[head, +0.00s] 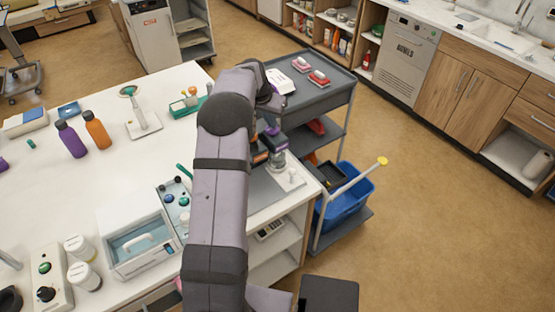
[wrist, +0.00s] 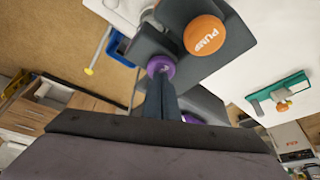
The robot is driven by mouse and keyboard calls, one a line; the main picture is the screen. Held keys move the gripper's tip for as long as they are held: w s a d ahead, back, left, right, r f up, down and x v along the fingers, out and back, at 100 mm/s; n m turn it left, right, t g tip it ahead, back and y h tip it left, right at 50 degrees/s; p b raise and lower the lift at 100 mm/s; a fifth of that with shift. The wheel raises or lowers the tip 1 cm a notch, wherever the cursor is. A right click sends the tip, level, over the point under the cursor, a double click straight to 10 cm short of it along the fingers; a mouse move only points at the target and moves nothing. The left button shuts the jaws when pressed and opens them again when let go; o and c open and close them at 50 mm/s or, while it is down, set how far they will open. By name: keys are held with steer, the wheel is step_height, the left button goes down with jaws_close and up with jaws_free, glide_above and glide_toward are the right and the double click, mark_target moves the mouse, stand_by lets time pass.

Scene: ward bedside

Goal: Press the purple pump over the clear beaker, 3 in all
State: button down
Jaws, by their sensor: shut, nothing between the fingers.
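The purple pump (wrist: 160,66) shows as a round purple top in the wrist view, partly covered by my fingertips. My gripper (wrist: 161,82) is shut and empty, its tips at the purple top; I cannot tell whether they touch it. In the head view purple (head: 271,131) shows just right of my arm, close to the gripper end. A clear vessel (head: 278,160), likely the beaker, stands just below it there, partly hidden. An orange pump top (wrist: 205,35) marked PUMP is beside the purple one. Another purple piece shows behind my fingers in the wrist view.
A green tray (head: 186,106) and a purple and an orange bottle (head: 97,130) stand on the white table (head: 60,190). A grey box (head: 142,244) is at the front. A grey cart (head: 318,95) stands right of the table, a blue bin (head: 345,200) below it.

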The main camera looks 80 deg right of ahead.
steer(key=shift+a+f, duration=0.1)
steer(key=shift+r+p, duration=0.95)
steer(key=shift+r, duration=0.35)
step_height(320, 180, up, 6)
steer(key=p, duration=0.4)
stand_by(0.5)
